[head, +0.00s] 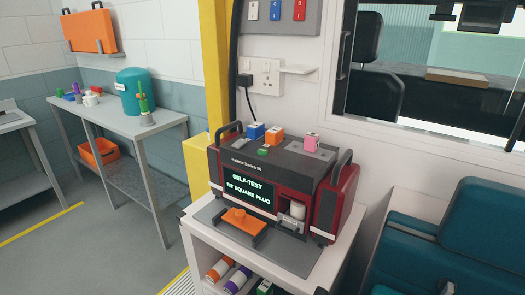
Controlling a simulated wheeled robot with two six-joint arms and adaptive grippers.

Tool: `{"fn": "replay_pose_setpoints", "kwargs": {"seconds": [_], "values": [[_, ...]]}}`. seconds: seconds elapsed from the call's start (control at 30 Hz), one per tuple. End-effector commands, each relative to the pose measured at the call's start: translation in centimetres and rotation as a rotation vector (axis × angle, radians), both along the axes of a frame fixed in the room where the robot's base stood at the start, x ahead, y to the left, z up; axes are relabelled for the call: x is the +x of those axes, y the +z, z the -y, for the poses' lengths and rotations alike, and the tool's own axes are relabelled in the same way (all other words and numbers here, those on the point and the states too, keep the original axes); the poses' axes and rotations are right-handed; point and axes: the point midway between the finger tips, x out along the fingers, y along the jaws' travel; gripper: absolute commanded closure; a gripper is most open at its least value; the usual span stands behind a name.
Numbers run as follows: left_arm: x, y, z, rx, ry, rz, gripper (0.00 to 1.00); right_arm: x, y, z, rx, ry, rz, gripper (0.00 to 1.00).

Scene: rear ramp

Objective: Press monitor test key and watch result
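The monitor (285,180) is a red and dark grey box with black side handles. It stands on a grey mat on a white cabinet. Its dark screen (248,188) shows green text reading "SELF-TEST" and "FIT SQUARE PLUG". A small green key (262,152) is on its sloped upper face; I cannot read a label on it. Blue (256,130), orange (273,136) and pink (311,140) blocks sit along its top. A white cylinder (297,209) sits in a recess at the front right. Neither gripper is clearly visible.
An orange handled piece (241,220) lies before the monitor on the mat (285,258). The cabinet shelf (207,282) below holds rolled items. Teal seats (440,235) stand close on the right. A yellow post (216,70) rises behind left. Floor (100,235) at left is open.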

Motion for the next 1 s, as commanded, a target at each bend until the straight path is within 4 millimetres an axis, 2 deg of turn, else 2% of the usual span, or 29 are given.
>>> {"fn": "replay_pose_setpoints", "kwargs": {"seconds": [0.03,0.17,1.0], "values": [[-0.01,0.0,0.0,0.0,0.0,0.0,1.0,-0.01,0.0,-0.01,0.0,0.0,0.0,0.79],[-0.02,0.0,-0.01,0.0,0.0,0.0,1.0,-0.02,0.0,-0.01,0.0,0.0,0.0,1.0],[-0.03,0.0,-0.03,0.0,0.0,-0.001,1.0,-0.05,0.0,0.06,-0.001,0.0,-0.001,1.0]]}}
